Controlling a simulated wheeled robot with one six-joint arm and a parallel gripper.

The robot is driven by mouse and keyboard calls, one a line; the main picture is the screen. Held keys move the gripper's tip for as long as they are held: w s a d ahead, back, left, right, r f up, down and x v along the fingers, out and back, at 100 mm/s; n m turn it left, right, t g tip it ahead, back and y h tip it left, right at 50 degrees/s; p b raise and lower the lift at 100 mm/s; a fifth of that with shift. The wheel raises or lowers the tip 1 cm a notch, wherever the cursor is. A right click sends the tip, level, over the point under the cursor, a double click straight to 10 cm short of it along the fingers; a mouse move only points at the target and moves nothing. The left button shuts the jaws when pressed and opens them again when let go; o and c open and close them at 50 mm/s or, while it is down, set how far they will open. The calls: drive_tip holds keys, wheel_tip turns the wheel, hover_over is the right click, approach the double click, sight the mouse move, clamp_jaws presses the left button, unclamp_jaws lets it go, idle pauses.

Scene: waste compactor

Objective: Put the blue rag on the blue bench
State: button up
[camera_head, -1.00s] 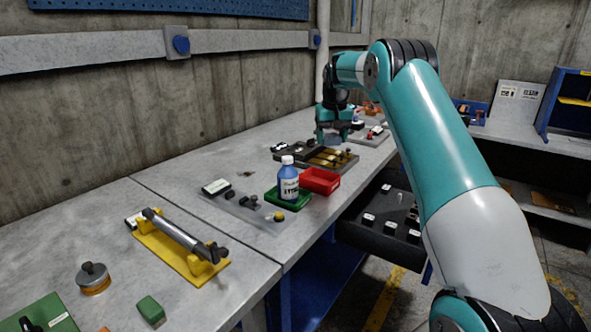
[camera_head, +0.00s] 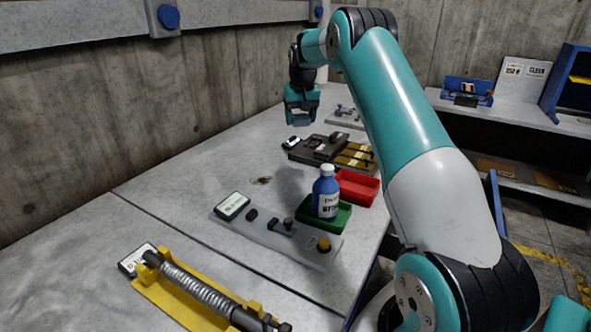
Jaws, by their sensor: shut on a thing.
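My gripper (camera_head: 301,116) is at the far end of the left bench, raised over its top near the concrete wall. It is shut on a small blue-grey piece at its fingertips, which I take to be the blue rag (camera_head: 302,121); the fingers hide most of it. No other blue rag shows. The long left bench (camera_head: 150,215) has a grey top. A second grey-topped bench (camera_head: 545,121) stands at the back right. I cannot tell from its top which one is the blue bench.
A blue bottle (camera_head: 326,197) stands in a green tray (camera_head: 337,222) beside a red bin (camera_head: 358,187). A dark fixture with brass parts (camera_head: 340,150) lies behind them. A yellow cradle (camera_head: 170,292) holds a spring rod in front. A blue cabinet (camera_head: 567,90) stands at right.

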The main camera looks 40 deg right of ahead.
drive_tip(key=p, duration=0.2)
hover_over(301, 175)
drive_tip(key=f, duration=1.2)
drive_tip(key=shift+s+a+f, duration=0.15)
drive_tip(key=shift+s+f, duration=0.1)
drive_tip(key=shift+f, duration=0.05)
drive_tip(key=shift+f+p, duration=0.3)
drive_tip(key=shift+f, duration=2.3)
drive_tip(key=shift+f, duration=0.1)
